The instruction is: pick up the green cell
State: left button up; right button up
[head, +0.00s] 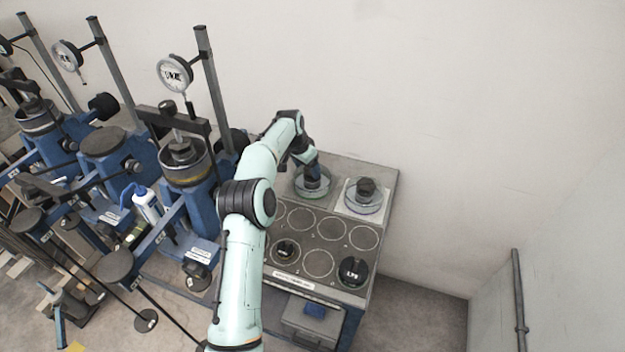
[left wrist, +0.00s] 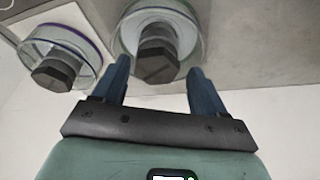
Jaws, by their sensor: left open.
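The green cell (head: 312,186) is a round clear dish with a green-tinted rim and a dark knob on top. It sits near the back left of the cabinet top. In the left wrist view the green cell (left wrist: 158,42) lies just beyond the fingertips, its dark knob between their lines. My left gripper (head: 310,172) is open and comes down over this cell, partly hiding it. In the left wrist view my left gripper (left wrist: 160,68) has its two blue fingers apart, with nothing clearly held. I cannot tell whether they touch the knob. My right gripper is out of view.
A similar cell with a purple rim (head: 363,196) sits on a white square to the right; it also shows in the left wrist view (left wrist: 58,58). Dark weights (head: 353,271) stand on the ringed cabinet top (head: 318,222). Blue lever frames with dial gauges (head: 174,74) crowd the left.

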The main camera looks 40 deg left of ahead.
pick_arm(q)
jog(key=shift+w+f, duration=0.45)
jog(key=shift+f, duration=0.25)
jog(key=x, duration=0.4)
jog(key=shift+s+d+f, duration=0.1)
jog(key=shift+d+f, duration=0.05)
jog(key=shift+d, duration=0.05)
jog(key=shift+w+f, duration=0.25)
jog(key=shift+f, duration=0.2)
grip_shut()
jog(key=shift+r, duration=0.2)
